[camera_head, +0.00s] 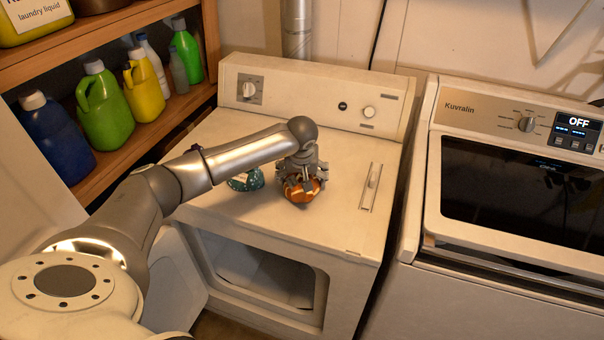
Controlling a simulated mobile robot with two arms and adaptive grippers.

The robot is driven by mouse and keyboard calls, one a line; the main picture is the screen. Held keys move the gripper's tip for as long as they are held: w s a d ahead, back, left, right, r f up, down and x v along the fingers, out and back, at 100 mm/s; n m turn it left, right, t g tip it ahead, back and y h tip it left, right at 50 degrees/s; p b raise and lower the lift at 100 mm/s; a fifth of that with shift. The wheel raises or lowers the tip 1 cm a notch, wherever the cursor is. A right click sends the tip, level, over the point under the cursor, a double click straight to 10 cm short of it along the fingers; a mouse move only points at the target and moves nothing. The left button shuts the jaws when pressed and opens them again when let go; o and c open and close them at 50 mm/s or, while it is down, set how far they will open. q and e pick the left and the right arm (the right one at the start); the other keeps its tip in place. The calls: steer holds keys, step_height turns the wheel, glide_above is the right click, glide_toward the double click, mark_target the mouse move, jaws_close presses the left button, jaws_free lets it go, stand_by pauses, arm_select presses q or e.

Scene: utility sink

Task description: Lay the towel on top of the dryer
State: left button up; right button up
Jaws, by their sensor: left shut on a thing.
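The dryer (330,128) is the white machine in the middle, with its front door open and a dark opening below its top. My left gripper (303,184) points down over the middle of the dryer's top. It is shut on a small orange, bunched thing that looks like the towel (303,192). The towel is at or just above the dryer's top; I cannot tell if it rests there. The fingers hide its upper part. A teal patterned thing (246,181) lies on the dryer's top to the left, partly behind my arm. My right gripper is not seen.
A washer (440,200) with a dark lid window stands to the right, its display reading OFF. A wooden shelf (130,155) with several detergent bottles is at the left. The dryer's top is clear behind and to the right of the gripper.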

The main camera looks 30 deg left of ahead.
arm_select(q)
steer(key=shift+f, duration=0.3)
steer(key=shift+f, duration=0.15)
steer(key=o, duration=0.8)
